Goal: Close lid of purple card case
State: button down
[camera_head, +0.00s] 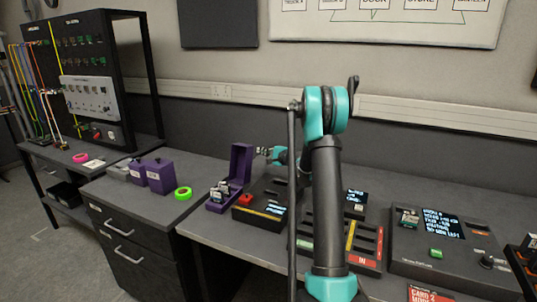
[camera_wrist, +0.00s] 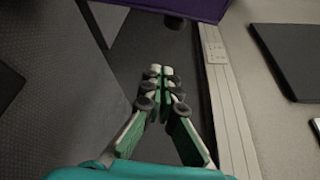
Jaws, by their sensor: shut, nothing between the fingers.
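The purple card case (camera_head: 236,186) stands open on the grey bench in the head view. Its lid (camera_head: 241,164) is raised upright at the back, and light-coloured cards or modules show in its base. My gripper (camera_head: 261,151) is just right of the lid's upper part; I cannot tell whether it touches the lid. In the wrist view my gripper (camera_wrist: 161,72) has its fingertips together with nothing between them. A purple surface, likely the lid (camera_wrist: 185,8), shows at the top edge, beyond the fingertips.
Slotted and screened panels (camera_head: 440,245) fill the right bench. The wall trunking (camera_head: 215,91) runs behind.

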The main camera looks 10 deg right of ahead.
jog(key=a, duration=0.1)
jog(key=s+a, duration=0.1)
jog(key=a+r, duration=0.1)
jog(key=shift+s+a, duration=0.2)
jog(key=shift+a, duration=0.05)
dwell(0.4)
